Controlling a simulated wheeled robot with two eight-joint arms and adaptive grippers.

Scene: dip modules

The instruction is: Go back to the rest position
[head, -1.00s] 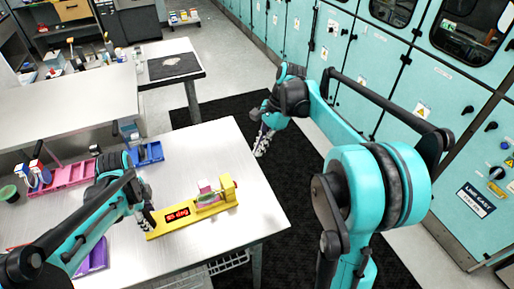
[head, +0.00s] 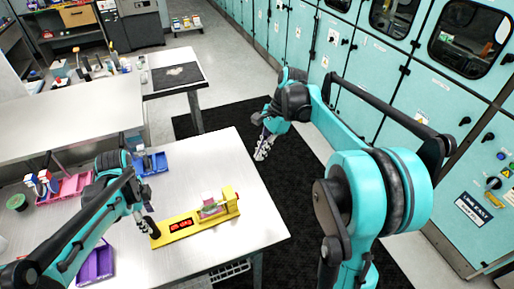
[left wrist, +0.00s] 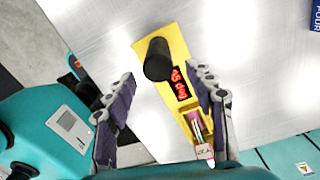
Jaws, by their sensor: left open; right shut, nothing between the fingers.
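A yellow fixture (head: 193,226) with a red-lit display and a pink-and-clear piece at its right end lies on the metal table. A black upright knob (head: 153,228) stands at its left end. My left gripper (head: 142,208) is just behind and left of the knob, clear of it. In the left wrist view my left gripper (left wrist: 165,97) is open and empty. The fixture (left wrist: 172,62) and black knob (left wrist: 157,60) show beyond and between its fingers, apart from them. My right gripper (head: 262,150) is shut and empty, beyond the table's right edge above the dark floor mat.
Blue bins (head: 151,163), a pink bin (head: 66,188) and a purple bin (head: 96,263) sit around the table's left part. A green cup (head: 17,202) stands at far left. Teal cabinets (head: 420,85) line the right. The table's right part is clear.

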